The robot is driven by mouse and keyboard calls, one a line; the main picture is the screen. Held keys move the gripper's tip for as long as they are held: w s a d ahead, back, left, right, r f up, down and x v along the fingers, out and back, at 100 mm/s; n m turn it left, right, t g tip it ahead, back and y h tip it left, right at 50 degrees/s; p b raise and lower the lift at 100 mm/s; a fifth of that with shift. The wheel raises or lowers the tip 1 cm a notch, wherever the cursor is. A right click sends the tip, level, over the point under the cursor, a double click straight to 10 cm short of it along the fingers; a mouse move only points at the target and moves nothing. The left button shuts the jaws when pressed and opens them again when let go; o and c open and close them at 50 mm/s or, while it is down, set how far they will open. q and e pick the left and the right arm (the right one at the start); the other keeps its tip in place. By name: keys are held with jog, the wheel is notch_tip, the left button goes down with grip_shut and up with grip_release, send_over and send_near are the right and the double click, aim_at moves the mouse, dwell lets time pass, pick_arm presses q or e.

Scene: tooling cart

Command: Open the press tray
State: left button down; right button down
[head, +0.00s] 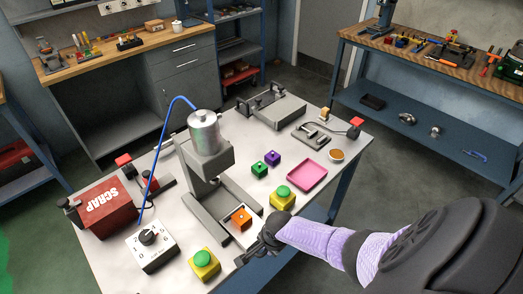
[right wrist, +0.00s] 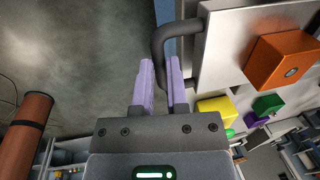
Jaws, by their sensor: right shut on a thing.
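The grey press (head: 205,150) with a silver cylinder stands mid-table. Its pale press tray (head: 243,236) lies at the front of the press base and carries an orange block (head: 239,217). In the right wrist view the tray (right wrist: 228,45) shows as a flat plate with the orange block (right wrist: 282,60) on it and a dark bar handle (right wrist: 158,45) at its edge. My right gripper (head: 266,240) is at the tray's front. Its lilac fingers (right wrist: 161,66) are shut on the handle. My left gripper is not in view.
Yellow boxes with green buttons (head: 204,264) (head: 282,196) flank the tray. A switch box (head: 152,246) and red scrap bin (head: 103,205) stand left. Green and purple blocks (head: 259,169) (head: 272,158) and a pink tray (head: 300,175) lie right of the press.

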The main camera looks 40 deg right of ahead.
jog(key=shift+s+f, duration=0.1)
jog(key=shift+s, duration=0.05)
jog(key=c, duration=0.6)
grip_release()
jog(key=shift+c, duration=0.2)
notch_tip(320, 180, up, 10)
jog(key=s+p, duration=0.1)
jog(key=p, duration=0.5)
jog(key=shift+s, duration=0.25)
jog(key=shift+f, duration=0.1)
